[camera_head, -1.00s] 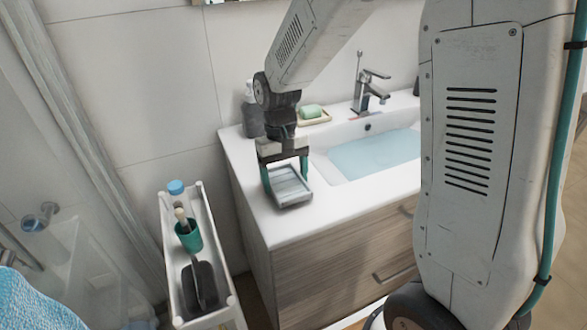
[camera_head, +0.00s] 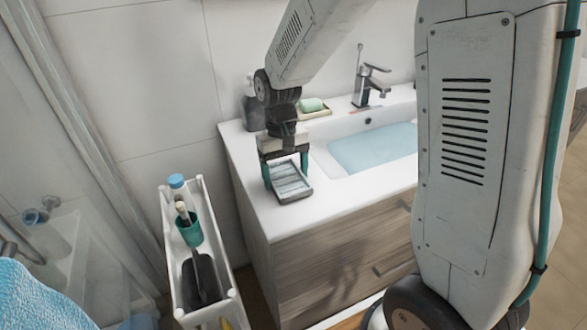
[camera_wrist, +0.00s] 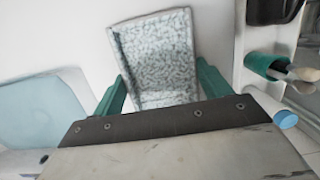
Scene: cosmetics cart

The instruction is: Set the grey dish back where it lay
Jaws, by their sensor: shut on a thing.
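The grey dish (camera_head: 289,184) is a shallow rectangular tray with a raised rim, at the left front part of the white washstand top. My gripper (camera_head: 287,172) points down and is shut on the dish, with its green fingers on either side. In the wrist view the dish (camera_wrist: 158,58) shows a mottled grey-white inside, between my gripper's green fingers (camera_wrist: 160,88). Its near end is hidden by my gripper's body. The dish is at or very close to the counter surface; I cannot tell whether it touches.
The basin (camera_head: 372,148) with bluish water is right of the dish. A soap bar (camera_head: 312,104) on a small tray and a grey bottle (camera_head: 252,104) stand behind. A white cart (camera_head: 226,296) with a green cup (camera_head: 190,232) is at the left. The counter's front corner (camera_head: 290,222) is bare.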

